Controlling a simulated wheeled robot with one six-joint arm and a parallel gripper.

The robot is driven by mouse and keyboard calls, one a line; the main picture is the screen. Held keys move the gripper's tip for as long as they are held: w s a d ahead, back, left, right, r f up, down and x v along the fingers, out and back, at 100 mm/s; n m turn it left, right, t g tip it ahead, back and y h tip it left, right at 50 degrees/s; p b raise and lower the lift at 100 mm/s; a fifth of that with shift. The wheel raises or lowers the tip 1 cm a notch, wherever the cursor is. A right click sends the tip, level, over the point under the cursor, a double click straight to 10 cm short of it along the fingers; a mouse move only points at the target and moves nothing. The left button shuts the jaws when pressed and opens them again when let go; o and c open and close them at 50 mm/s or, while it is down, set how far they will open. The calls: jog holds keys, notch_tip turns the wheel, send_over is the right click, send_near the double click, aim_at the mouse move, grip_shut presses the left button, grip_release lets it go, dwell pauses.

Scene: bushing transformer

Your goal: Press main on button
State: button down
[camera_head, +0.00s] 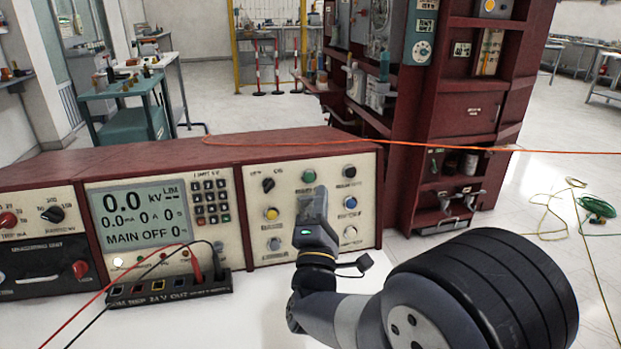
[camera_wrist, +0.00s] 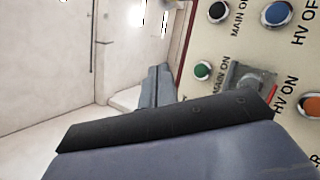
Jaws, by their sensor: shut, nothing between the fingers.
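The main on button is the green button (camera_head: 309,176) at the top middle of the cream panel on the right. It also shows green in the wrist view (camera_wrist: 202,70), beside the label "MAIN ON". My gripper (camera_head: 316,203) is shut and empty. In the head view its tip appears just below the green button, over the middle of the panel; I cannot tell if it touches the panel. The display (camera_head: 139,215) reads "MAIN OFF" and 0.0 kV.
A black button (camera_head: 349,171) is right of the green one, with a blue button (camera_head: 350,202) under it. A yellow button (camera_head: 271,213) is at left. Red and black leads plug into a terminal block (camera_head: 170,290) in front.

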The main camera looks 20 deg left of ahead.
jog(key=shift+w+a+f, duration=0.3)
jog(key=shift+w+a, duration=0.4)
jog(key=shift+w, duration=0.4)
jog(key=shift+w+a+f, duration=0.35)
jog(key=shift+w+a, duration=0.3)
jog(key=shift+w, duration=0.45)
jog(key=shift+w+a+f, duration=0.3)
jog(key=shift+w+a, duration=0.4)
jog(key=shift+w, duration=0.4)
jog(key=shift+w+f, duration=0.1)
jog(key=shift+w+a+b, duration=0.2)
jog(key=shift+w+b, duration=0.05)
jog(key=shift+b, duration=0.05)
jog(key=shift+w+a+f, duration=0.1)
jog(key=shift+w+a, duration=0.15)
jog(key=shift+w, duration=0.15)
jog(key=shift+s+d, duration=0.1)
jog(key=shift+s, duration=0.05)
dwell(0.3)
jog(key=shift+s+d+r, duration=0.2)
jog(key=shift+s+d, duration=0.15)
jog(key=shift+s, duration=0.25)
